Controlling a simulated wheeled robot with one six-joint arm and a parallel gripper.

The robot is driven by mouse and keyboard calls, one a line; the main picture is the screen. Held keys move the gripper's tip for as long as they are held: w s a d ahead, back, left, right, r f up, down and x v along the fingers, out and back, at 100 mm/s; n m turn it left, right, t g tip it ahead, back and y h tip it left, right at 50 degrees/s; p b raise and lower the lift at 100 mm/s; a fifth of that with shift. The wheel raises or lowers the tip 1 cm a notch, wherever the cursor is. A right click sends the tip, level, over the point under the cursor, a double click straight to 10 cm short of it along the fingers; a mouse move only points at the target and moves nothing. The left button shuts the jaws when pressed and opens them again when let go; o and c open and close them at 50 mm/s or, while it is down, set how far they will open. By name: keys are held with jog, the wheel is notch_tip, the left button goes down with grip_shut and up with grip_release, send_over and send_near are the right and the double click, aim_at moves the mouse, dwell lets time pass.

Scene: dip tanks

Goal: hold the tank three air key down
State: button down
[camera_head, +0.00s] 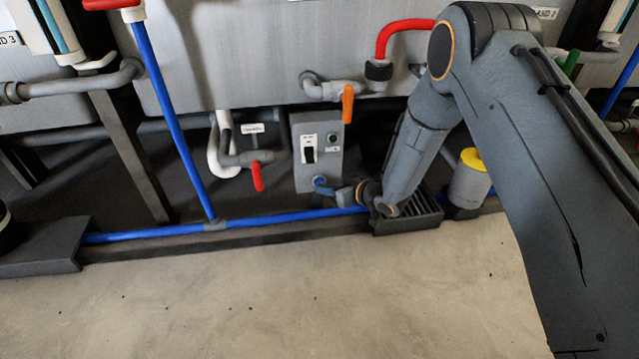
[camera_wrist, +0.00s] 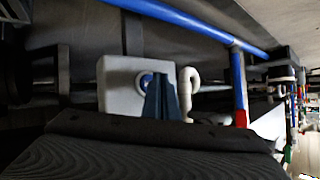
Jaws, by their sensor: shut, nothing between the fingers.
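A grey control box (camera_head: 304,178) stands below the tank. I cannot read a tank number on the box. My gripper (camera_head: 331,190) is shut and empty, its tips at the blue key from the right. In the wrist view, the shut fingers (camera_wrist: 162,98) overlap one side of the blue key (camera_wrist: 146,78) on the box (camera_wrist: 117,88). I cannot tell whether they press it or how far in it sits.
A blue pipe (camera_head: 270,218) runs low along the floor edge. A black grate (camera_head: 408,222) lies below my wrist. Orange (camera_head: 347,104) and red (camera_head: 257,177) valve handles flank the box. A yellow-topped canister (camera_head: 470,180) stands right. The front floor (camera_head: 300,290) is clear.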

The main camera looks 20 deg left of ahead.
jog(key=shift+w+a, duration=0.35)
jog(key=shift+w, duration=0.2)
dwell(2.1)
jog(key=shift+s+d+p, duration=0.5)
jog(key=shift+s+p, duration=0.05)
jog(key=shift+s, duration=0.15)
jog(key=s+d+p, duration=0.1)
jog(key=s+p, duration=0.1)
jog(key=s, duration=0.1)
jog(key=s+d+p, duration=0.1)
jog(key=shift+s+d, duration=0.15)
jog(key=shift+d, duration=0.15)
dwell(0.6)
